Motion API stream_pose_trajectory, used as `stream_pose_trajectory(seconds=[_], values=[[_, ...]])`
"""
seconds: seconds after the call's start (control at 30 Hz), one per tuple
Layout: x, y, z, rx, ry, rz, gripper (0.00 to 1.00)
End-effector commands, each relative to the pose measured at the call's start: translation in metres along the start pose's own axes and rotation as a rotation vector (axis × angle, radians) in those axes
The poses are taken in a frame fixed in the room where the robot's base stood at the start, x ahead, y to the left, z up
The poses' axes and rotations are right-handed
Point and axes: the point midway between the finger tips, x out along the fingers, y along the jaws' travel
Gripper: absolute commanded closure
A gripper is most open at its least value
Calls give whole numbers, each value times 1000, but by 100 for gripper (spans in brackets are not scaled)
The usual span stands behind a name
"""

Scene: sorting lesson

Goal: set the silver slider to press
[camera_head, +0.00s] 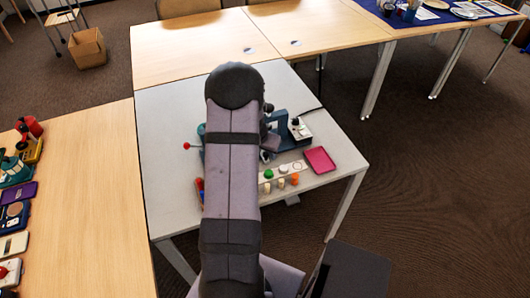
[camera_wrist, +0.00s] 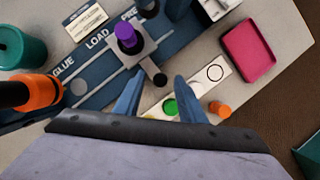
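The silver slider (camera_wrist: 146,64) shows in the wrist view as a grey plate on a blue base (camera_wrist: 88,72) marked GLUE, LOAD and a partly hidden word starting PRE. It stands beside LOAD, on the side towards PRE. A purple piece (camera_wrist: 126,36) stands on it. A short bar with a dark knob (camera_wrist: 160,79) extends from it towards my gripper (camera_wrist: 154,84). My gripper's two blue fingers are apart, and the knob appears between and just beyond their tips. Contact cannot be told. In the head view my arm hides most of the base and the slider.
A white strip with a green disc (camera_wrist: 170,107), an orange piece (camera_wrist: 220,109) and a pink tray (camera_wrist: 249,52) lie nearby on the table. A teal cylinder (camera_wrist: 22,48) and an orange-and-black part (camera_wrist: 36,92) stand at the GLUE end. A red-knobbed lever (camera_head: 187,146) is left of my arm.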

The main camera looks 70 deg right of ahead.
Motion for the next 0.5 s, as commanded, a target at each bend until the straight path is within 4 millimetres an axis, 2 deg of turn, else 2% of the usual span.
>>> stream_pose_trajectory(seconds=[0.23, 0.27, 0.4, 0.5], values=[[1, 0, 0, 1, 0, 0, 63], [1, 0, 0, 1, 0, 0, 68], [1, 0, 0, 1, 1, 0, 100], [0, 0, 0, 1, 1, 0, 100]])
